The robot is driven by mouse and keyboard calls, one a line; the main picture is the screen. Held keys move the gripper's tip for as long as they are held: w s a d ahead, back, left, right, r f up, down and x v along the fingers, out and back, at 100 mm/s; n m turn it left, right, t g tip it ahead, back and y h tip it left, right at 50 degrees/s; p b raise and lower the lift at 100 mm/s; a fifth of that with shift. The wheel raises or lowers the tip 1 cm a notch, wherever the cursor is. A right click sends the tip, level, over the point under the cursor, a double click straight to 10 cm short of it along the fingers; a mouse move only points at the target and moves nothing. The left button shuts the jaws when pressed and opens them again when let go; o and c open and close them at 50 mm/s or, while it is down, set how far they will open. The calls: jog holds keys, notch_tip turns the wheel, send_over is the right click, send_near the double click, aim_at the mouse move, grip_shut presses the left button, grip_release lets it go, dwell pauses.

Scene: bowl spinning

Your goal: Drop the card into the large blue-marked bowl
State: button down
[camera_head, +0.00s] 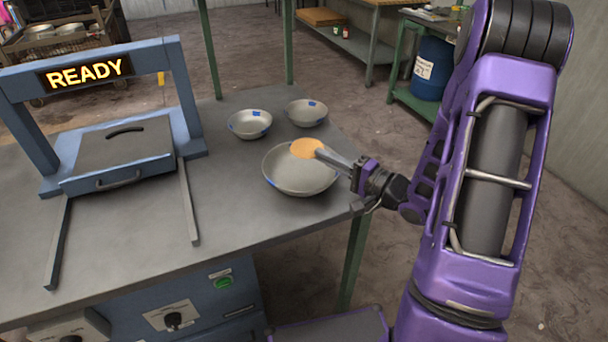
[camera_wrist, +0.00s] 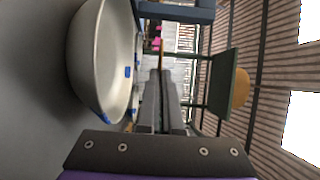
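The card (camera_head: 305,147) is a flat, rounded orange piece. My gripper (camera_head: 326,156) is shut on its near edge and holds it over the far part of the large bowl. The large metal bowl (camera_head: 300,182) has blue marks on its rim and stands near the table's right edge. In the wrist view the large bowl (camera_wrist: 88,60) fills the left side, beside my gripper's fingers (camera_wrist: 160,85). There the card seems to show only as a thin edge between the fingertips. The bowl's inside looks empty where visible.
Two smaller blue-marked bowls (camera_head: 250,124) (camera_head: 307,112) stand behind the large bowl on the grey table (camera_head: 225,225). A blue frame with a lit READY sign (camera_head: 85,72) and a flat lidded box (camera_head: 120,155) stand at the left. A blue barrel (camera_head: 431,70) is behind.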

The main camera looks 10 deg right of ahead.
jog(key=c, duration=1)
grip_release()
jog(key=p+v, duration=0.1)
jog(key=v, duration=1.6)
jog(key=shift+s+p, duration=0.2)
jog(key=shift+p, duration=0.2)
jog(key=shift+d+r, duration=0.1)
jog(key=shift+d, duration=0.05)
